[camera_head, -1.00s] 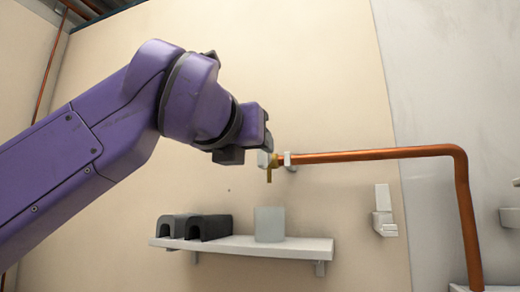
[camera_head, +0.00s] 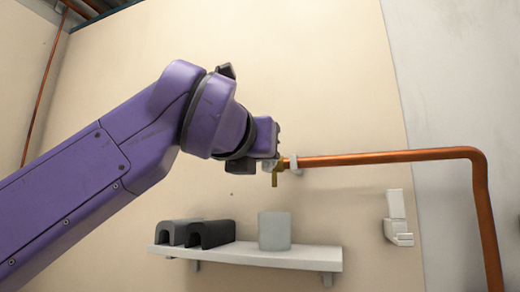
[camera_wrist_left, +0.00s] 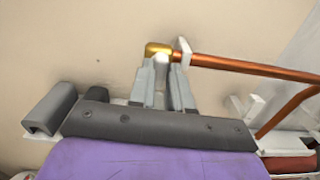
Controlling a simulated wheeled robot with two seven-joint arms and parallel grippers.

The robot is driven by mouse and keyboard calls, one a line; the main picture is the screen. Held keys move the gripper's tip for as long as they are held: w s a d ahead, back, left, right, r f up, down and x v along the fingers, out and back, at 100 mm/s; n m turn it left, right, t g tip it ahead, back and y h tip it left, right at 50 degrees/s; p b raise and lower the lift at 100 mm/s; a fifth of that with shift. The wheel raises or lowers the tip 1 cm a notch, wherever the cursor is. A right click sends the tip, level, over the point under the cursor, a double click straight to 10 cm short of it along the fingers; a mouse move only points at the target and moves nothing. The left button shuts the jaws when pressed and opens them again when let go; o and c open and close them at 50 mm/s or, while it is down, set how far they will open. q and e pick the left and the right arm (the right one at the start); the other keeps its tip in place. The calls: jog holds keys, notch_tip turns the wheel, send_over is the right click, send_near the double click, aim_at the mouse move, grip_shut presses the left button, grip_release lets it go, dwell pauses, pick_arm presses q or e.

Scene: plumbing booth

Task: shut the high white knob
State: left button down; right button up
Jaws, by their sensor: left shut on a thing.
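The white knob (camera_wrist_left: 161,62) shows in the left wrist view, between the two grey fingers of my left gripper (camera_wrist_left: 165,82). It sits at the brass tap (camera_wrist_left: 157,48) on the end of the copper pipe (camera_wrist_left: 250,66). My left gripper (camera_head: 270,163) is shut on the knob, and in the head view its fingers mostly hide it. The brass spout (camera_head: 275,179) hangs down just below the gripper there. The copper pipe (camera_head: 385,157) runs right from the tap, then bends down. My right gripper is in neither view.
A white shelf (camera_head: 250,257) below the tap holds a pale grey block (camera_head: 275,231) and dark arched pieces (camera_head: 208,233). A white wall fitting (camera_head: 397,218) is to the right, under the pipe. The wall around the tap is clear.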

pick_arm(q)
jog(key=m+p, duration=0.3)
jog(key=m, duration=1.4)
jog(key=shift+d, duration=0.15)
jog(key=shift+m, duration=0.4)
jog(key=c, duration=1.1)
grip_release()
jog(key=shift+w, duration=0.1)
jog(key=shift+o, duration=0.2)
jog(key=shift+w+d+f, duration=0.1)
jog(key=shift+w+f, duration=0.2)
jog(key=shift+w, duration=0.2)
jog(key=b+v, duration=0.4)
jog(key=v, duration=0.6)
jog(key=shift+s, duration=0.3)
